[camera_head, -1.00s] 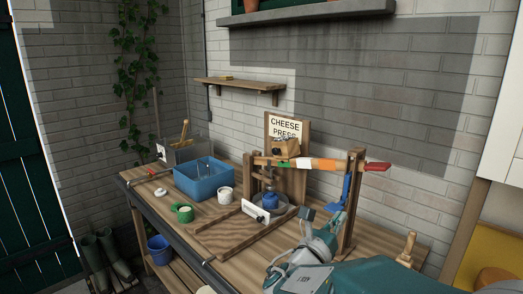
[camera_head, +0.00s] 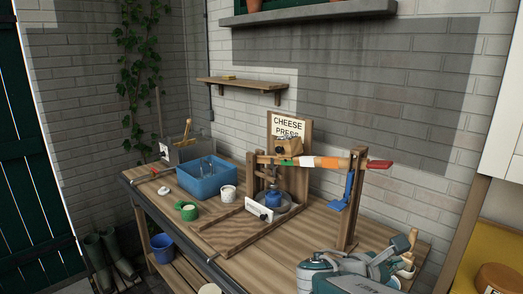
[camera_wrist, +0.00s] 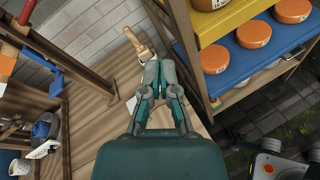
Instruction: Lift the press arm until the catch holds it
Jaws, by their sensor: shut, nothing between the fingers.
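The press arm (camera_head: 322,162) is a wooden bar with green, white and orange bands and a red end. My gripper (camera_wrist: 160,70) is shut and empty, low over the bench's right end, beside a wooden peg-like piece (camera_wrist: 138,42). It is well right of and below the press arm, apart from it.
The press posts stand left of my gripper.

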